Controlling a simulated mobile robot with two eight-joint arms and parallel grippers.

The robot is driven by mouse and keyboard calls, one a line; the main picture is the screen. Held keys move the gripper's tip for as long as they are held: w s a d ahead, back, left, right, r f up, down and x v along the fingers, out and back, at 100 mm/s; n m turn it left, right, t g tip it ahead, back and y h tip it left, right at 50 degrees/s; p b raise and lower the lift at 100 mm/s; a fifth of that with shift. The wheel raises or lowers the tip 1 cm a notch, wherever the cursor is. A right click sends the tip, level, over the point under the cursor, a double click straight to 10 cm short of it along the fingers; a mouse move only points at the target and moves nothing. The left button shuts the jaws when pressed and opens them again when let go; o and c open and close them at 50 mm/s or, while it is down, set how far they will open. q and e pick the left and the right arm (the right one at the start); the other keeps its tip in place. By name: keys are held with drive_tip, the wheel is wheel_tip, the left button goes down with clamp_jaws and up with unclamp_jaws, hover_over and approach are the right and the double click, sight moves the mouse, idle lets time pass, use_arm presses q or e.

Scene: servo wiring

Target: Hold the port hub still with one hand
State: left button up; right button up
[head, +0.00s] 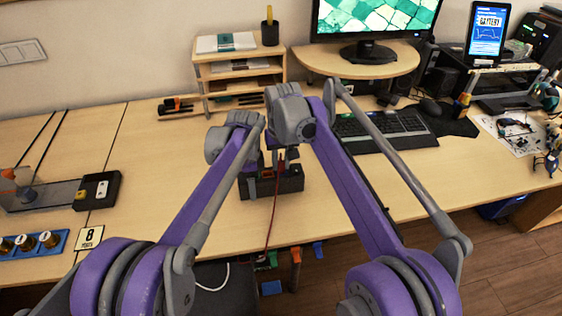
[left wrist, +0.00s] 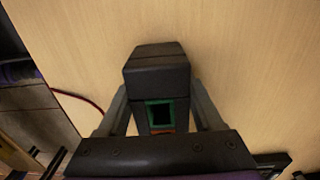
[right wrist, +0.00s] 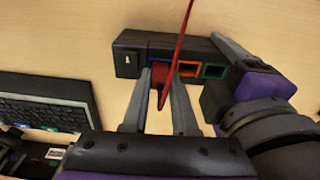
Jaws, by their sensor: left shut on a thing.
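The port hub (head: 290,184) is a black block on the table, with blue, orange and green framed ports in the right wrist view (right wrist: 131,62). My left gripper (head: 250,168) is shut on one end of it; in the left wrist view the hub (left wrist: 155,65) lies between the fingers. My right gripper (right wrist: 160,78) is over the hub's front, its fingers on either side of a red plug (right wrist: 160,74) with a red cable (right wrist: 179,50). I cannot tell whether the fingers grip the plug, or whether it sits in a port.
The keyboard (head: 383,124) lies to the right of the hub, below the monitor stand (head: 398,62). A black box (head: 97,190) and a blue tray (head: 36,255) are at the left. Table around the hub's left is clear. The table's front edge is close to the hub.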

sight(281, 161)
clamp_jaws()
drive_tip(key=shift+r, duration=1.7)
drive_tip(key=shift+r, duration=1.8)
use_arm(q)
drive_tip(key=o, duration=1.6)
drive_tip(key=shift+c, duration=0.2)
drive_tip(key=shift+r, duration=0.1)
